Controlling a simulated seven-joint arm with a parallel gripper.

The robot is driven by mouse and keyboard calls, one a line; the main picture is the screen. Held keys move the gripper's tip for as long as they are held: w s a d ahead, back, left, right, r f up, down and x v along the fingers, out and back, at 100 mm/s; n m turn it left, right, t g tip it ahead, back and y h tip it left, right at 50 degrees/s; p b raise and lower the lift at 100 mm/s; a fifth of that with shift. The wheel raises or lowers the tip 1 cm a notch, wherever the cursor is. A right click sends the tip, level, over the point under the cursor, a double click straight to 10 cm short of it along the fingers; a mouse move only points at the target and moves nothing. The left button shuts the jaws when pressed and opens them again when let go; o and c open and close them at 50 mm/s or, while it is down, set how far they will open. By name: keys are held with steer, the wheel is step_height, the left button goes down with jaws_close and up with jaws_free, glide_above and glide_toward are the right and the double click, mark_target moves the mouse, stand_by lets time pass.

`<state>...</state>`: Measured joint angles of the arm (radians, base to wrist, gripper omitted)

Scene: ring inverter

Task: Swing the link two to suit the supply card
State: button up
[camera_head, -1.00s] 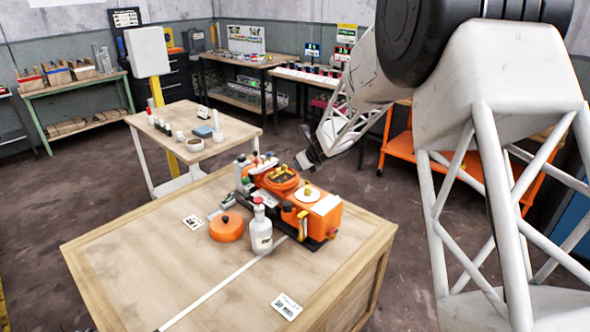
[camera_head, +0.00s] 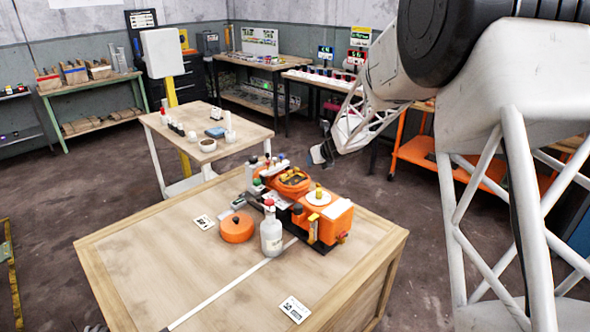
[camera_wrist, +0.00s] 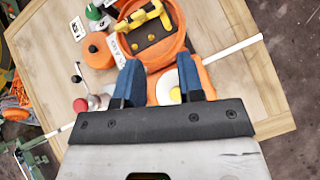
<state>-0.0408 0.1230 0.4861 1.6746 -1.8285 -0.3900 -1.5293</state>
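I cannot tell which link is number two. A printed card (camera_head: 204,222) lies behind the orange lid and another card (camera_head: 295,309) lies near the front edge; their print is too small to read. My gripper (camera_head: 318,156) is up behind the machine. In the wrist view my gripper (camera_wrist: 160,82) is open and empty, its blue fingers apart.
A white bottle with a red cap (camera_head: 271,236) and a round orange lid (camera_head: 237,228) stand close to the machine. A white strip (camera_head: 220,293) crosses the table top. The left front of the table is clear. A second table (camera_head: 190,135) stands behind.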

steer(key=w+d+r+m+t+h, duration=0.1)
steer(key=w+r+m+t+h, duration=0.1)
steer(key=w+m, duration=0.55)
steer(key=n+g+h, duration=0.3)
steer(key=n+g, duration=0.7)
steer(key=n, duration=1.8)
glide_above(290, 171)
step_height(290, 171, down, 2)
steer(key=shift+f, duration=0.25)
steer(key=shift+f, duration=0.15)
steer(key=shift+f, duration=3.8)
